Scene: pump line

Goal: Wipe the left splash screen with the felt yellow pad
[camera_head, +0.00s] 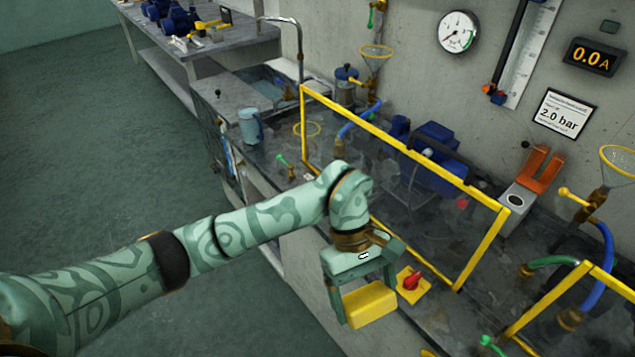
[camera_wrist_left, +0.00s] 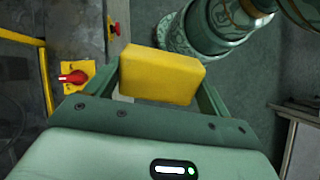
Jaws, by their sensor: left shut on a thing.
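The left splash screen (camera_head: 400,165) is a clear panel in a yellow frame, standing on the bench in the middle of the head view. Smudge-like patches and a red spot show through or on it; I cannot tell which. In the left wrist view the pad (camera_wrist_left: 162,75) sits between the fingers, and part of the screen's yellow frame (camera_wrist_left: 46,80) shows at the left. My right gripper is not in view.
A red rotary switch on a yellow plate (camera_head: 411,283) sits close beside the pad. A second yellow-framed screen (camera_head: 550,300) stands at the right. Behind the left screen are a blue pump (camera_head: 435,150) and hoses. A blue-grey jug (camera_head: 250,128) stands at the left.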

